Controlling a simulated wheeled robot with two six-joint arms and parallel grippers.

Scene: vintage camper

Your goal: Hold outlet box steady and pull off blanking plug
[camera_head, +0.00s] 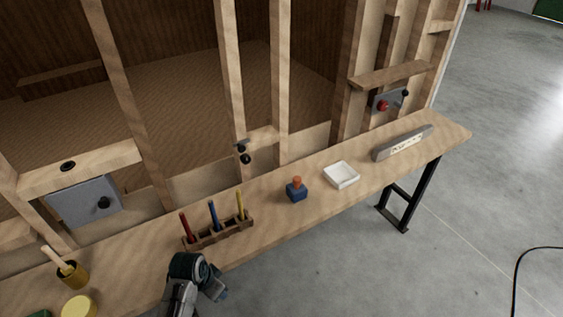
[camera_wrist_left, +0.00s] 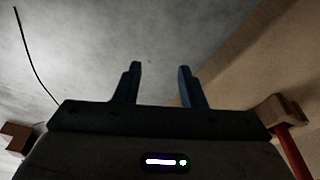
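A small blue box (camera_head: 297,193) stands on the narrow wooden bench, and I take it to be the outlet box. A short orange plug (camera_head: 297,181) sticks up from its top. My left gripper (camera_head: 221,294) is low in the head view, in front of the bench's front edge and well left of the blue box. In the left wrist view its two fingers (camera_wrist_left: 158,72) stand apart with nothing between them. The box and plug are not seen in that view. My right gripper is not in view.
A wooden rack (camera_head: 220,233) with red, blue and yellow tools stands on the bench near my left wrist. A white tray (camera_head: 342,174) and a grey socket strip (camera_head: 402,144) lie right of the blue box. Wooden studs (camera_head: 232,75) rise behind the bench.

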